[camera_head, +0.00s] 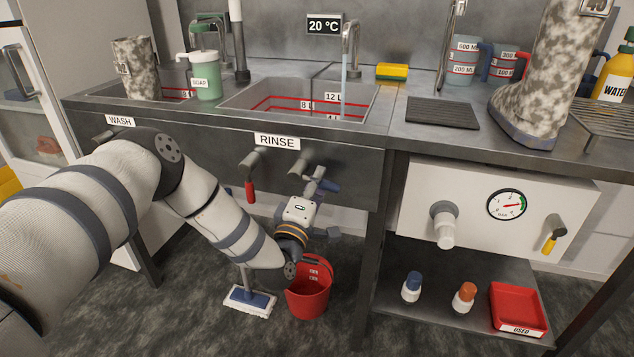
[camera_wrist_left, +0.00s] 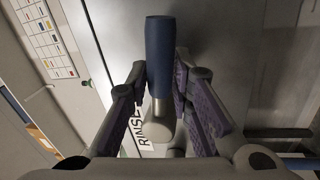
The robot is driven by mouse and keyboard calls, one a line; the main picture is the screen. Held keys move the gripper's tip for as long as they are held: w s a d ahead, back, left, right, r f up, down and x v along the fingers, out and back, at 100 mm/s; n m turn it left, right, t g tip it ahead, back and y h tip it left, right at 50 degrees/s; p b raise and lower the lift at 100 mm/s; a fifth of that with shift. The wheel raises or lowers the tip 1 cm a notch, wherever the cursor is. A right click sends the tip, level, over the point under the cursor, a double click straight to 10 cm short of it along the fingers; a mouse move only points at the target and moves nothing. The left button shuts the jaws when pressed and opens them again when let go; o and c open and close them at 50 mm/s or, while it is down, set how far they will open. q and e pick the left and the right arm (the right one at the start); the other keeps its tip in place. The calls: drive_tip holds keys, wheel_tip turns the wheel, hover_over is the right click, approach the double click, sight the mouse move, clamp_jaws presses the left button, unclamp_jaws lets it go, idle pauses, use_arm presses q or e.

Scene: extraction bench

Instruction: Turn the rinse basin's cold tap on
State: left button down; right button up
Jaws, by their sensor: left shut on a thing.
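The rinse basin's cold tap has a blue handle (camera_head: 328,185) on the front panel, right of the RINSE label (camera_head: 277,142). In the head view the handle points to the right. My left gripper (camera_head: 317,183) is shut on it. In the left wrist view the blue handle (camera_wrist_left: 160,55) lies between the finger pads (camera_wrist_left: 182,95), its end beyond them. A thin pale-blue stream of water (camera_head: 344,76) falls from the spout (camera_head: 350,38) into the rinse basin (camera_head: 240,100). My right gripper is not in view.
The red-handled tap (camera_head: 250,190) hangs down left of the blue one. A red bucket (camera_head: 310,290) and a floor mop (camera_head: 250,300) stand below my left forearm. A boot (camera_head: 540,85) and a black mat (camera_head: 442,112) are on the counter at right. The display (camera_head: 324,24) reads 20 °C.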

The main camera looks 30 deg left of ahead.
use_arm(q)
drive_tip(key=c, duration=1.4)
unclamp_jaws()
drive_tip(key=v, duration=1.2)
drive_tip(key=shift+s, duration=0.1)
